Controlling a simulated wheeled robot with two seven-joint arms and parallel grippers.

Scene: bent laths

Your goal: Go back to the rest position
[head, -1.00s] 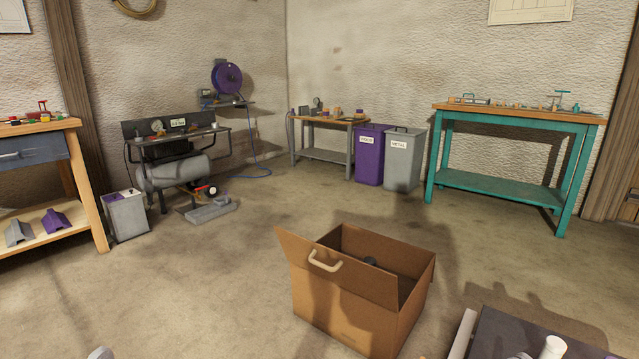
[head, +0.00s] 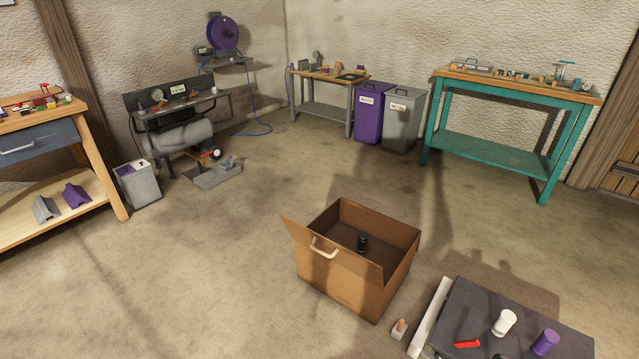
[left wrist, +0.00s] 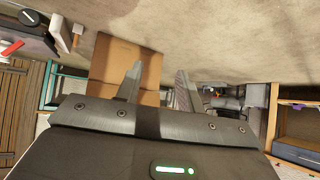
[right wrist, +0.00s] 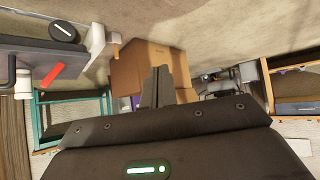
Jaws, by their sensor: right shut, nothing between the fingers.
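My left gripper (left wrist: 159,72) shows in the left wrist view with its two fingers spread apart and nothing between them. My right gripper (right wrist: 157,70) shows in the right wrist view with its fingers together and empty. Neither gripper shows in the head view. Both wrist views look past the fingers at the open cardboard box (head: 346,285), which stands on the floor in the head view. A small black cylinder (head: 362,243) is inside the box. Neither gripper visibly touches anything.
A dark-topped surface (head: 470,305) at lower right holds a white cylinder (head: 504,323), a purple cylinder (head: 545,342) and a red piece (head: 467,344). A wooden bench (head: 95,165) stands left, a teal bench (head: 490,150) right. The floor (head: 200,270) left of the box is clear.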

